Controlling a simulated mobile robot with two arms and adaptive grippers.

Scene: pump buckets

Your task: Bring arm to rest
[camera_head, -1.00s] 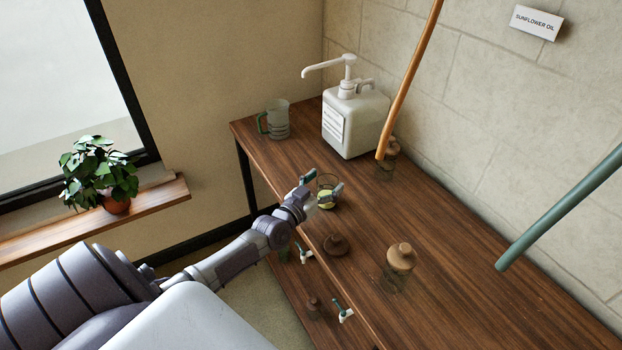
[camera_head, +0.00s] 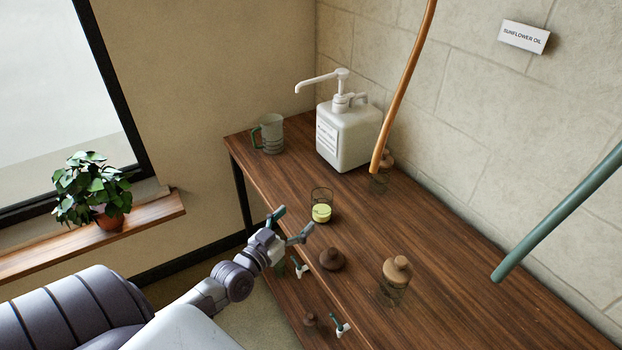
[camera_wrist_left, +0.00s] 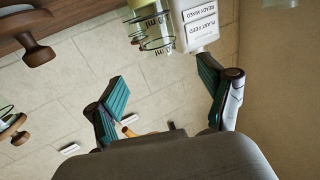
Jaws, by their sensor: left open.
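My left gripper (camera_head: 291,222) is open and empty near the table's front edge. It is apart from the glass jar with yellow-green contents (camera_head: 321,208), which stands upright on the wooden table (camera_head: 440,240) just beyond it. In the left wrist view the two green-padded fingers (camera_wrist_left: 165,98) are spread wide with nothing between them close up. The white pump bucket (camera_head: 347,135) stands at the back of the table. My right gripper is not in view.
A grey mug with a green handle (camera_head: 270,135) stands at the far left corner. A brown lid (camera_head: 332,259) and stoppered jars (camera_head: 397,271) sit on the table. Orange (camera_head: 405,85) and green (camera_head: 560,212) hoses hang above. A potted plant (camera_head: 90,185) stands on the window sill.

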